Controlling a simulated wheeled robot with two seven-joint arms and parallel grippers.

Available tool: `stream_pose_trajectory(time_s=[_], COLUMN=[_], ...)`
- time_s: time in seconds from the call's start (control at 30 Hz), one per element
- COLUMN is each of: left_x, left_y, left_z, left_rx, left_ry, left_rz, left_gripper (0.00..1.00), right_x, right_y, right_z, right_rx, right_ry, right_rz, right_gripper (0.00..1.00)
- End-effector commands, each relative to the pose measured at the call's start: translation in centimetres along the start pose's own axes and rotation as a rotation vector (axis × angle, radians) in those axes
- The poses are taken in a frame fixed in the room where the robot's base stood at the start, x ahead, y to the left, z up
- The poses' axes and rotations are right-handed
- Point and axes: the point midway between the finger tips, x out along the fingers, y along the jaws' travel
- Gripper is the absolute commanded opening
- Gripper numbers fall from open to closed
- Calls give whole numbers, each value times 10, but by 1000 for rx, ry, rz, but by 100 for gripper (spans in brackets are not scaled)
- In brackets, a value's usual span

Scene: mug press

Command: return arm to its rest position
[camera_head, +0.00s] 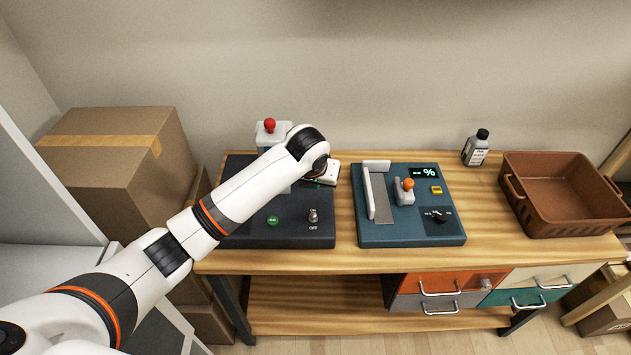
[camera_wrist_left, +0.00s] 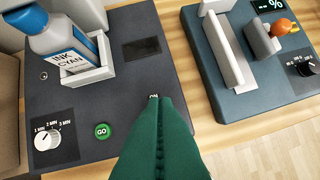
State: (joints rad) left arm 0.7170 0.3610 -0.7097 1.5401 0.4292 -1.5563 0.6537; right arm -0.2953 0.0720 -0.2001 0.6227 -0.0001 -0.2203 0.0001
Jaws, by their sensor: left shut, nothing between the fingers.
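My left arm (camera_head: 235,200) reaches in from the lower left over a dark control panel (camera_head: 290,235). Its wrist bends down near the panel's back right, and it hides most of the left gripper (camera_head: 316,182). In the left wrist view the dark green fingers of the left gripper (camera_wrist_left: 155,101) are together and empty. The switch (camera_head: 313,215) shows in the head view above "OFF". My right gripper is not in view.
An ink bottle (camera_wrist_left: 62,40) stands in a white holder (camera_wrist_left: 88,75) on the panel, near a green GO button (camera_wrist_left: 102,131). A teal machine (camera_head: 412,232) with an orange-knobbed lever (camera_head: 407,185) is right. Farther right are a small bottle (camera_head: 476,150) and brown bin (camera_head: 560,215). Cardboard boxes (camera_head: 120,160) stand left.

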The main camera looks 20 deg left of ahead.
Motion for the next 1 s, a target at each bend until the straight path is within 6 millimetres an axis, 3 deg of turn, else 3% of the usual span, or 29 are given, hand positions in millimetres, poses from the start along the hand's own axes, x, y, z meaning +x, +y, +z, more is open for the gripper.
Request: stream_pose_trajectory(time_s=[0.37,0.5,0.57,0.77,1.0], left_x=[0,4,7,10,-11], left_y=[0,-5,-12,-33,-21], left_z=[0,-13,-29,-116,-217], left_rx=[0,15,35,117,156], left_ry=[0,8,17,43,57], left_rz=[0,-16,-36,-137,-188], left_gripper=[0,0,0,0,0], right_x=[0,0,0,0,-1], right_y=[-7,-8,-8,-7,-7], right_z=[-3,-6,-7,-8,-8], right_rx=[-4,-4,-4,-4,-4], right_ry=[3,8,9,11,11], right_rz=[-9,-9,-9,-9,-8], right_gripper=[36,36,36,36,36])
